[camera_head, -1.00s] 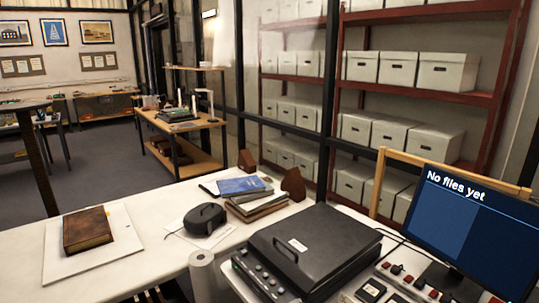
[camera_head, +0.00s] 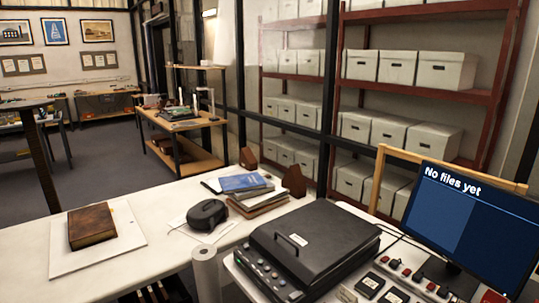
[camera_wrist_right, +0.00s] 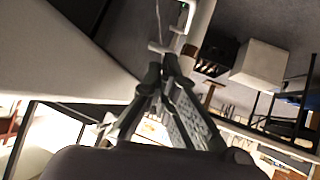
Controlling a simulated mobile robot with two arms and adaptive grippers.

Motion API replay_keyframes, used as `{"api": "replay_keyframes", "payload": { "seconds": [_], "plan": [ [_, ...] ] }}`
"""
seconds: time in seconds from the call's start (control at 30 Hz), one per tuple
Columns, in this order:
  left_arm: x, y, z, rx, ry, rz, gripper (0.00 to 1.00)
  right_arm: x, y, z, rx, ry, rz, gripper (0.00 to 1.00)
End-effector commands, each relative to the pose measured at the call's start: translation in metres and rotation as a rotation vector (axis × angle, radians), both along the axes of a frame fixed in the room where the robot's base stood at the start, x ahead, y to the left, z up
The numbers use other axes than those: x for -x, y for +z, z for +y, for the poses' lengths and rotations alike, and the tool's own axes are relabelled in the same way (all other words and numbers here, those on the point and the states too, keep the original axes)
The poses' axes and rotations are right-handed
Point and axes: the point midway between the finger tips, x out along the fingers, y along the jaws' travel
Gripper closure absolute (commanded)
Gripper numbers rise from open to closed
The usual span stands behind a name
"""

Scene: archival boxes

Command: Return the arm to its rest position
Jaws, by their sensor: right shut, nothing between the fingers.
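My right gripper (camera_wrist_right: 166,75) shows in the right wrist view, with its two fingers brought together and nothing between them. It hangs in free space beside a large pale surface at the left of that view. Neither gripper shows in the head view, and my left gripper is in no view.
In the head view a white table holds a brown book (camera_head: 92,226) on a white board (camera_head: 62,256). A dark rounded device (camera_head: 207,214), stacked books (camera_head: 258,202), a black scanner (camera_head: 315,243) and a monitor (camera_head: 475,225) stand to the right. Shelves of white boxes (camera_head: 397,68) stand behind.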

Motion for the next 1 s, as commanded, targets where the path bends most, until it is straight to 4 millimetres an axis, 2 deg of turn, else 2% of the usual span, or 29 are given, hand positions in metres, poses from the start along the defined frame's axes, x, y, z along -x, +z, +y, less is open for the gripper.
{"api": "replay_keyframes", "payload": {
  "seconds": [0.03, 0.17, 0.27, 0.3, 0.37, 0.4, 0.5, 0.6, 0.7, 0.8, 1.0],
  "plan": [
    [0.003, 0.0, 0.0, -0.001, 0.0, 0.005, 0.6, 0.015, -0.032, -0.01, 0.012, -0.035, 0.063, 1.0],
    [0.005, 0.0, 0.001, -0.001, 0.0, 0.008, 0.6, 0.059, -0.102, -0.035, 0.044, -0.11, 0.207, 1.0],
    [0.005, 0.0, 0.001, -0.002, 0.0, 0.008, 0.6, 0.108, -0.155, -0.049, 0.067, -0.166, 0.334, 1.0],
    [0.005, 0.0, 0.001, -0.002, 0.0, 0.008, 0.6, 0.131, -0.175, -0.053, 0.075, -0.188, 0.388, 1.0],
    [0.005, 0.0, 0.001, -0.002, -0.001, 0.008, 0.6, 0.168, -0.202, -0.058, 0.086, -0.217, 0.468, 1.0],
    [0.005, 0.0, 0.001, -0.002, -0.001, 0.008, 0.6, 0.194, -0.217, -0.059, 0.093, -0.233, 0.52, 1.0],
    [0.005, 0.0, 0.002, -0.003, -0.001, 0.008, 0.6, 0.255, -0.247, -0.059, 0.105, -0.269, 0.641, 1.0],
    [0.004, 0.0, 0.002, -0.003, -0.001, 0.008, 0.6, 0.304, -0.265, -0.056, 0.112, -0.293, 0.734, 1.0],
    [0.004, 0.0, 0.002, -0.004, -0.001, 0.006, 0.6, 0.338, -0.273, -0.052, 0.118, -0.304, 0.795, 1.0],
    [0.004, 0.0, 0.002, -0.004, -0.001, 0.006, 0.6, 0.354, -0.277, -0.05, 0.119, -0.311, 0.824, 1.0],
    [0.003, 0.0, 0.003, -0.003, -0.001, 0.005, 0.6, 0.358, -0.277, -0.05, 0.12, -0.312, 0.831, 1.0]
  ]
}}
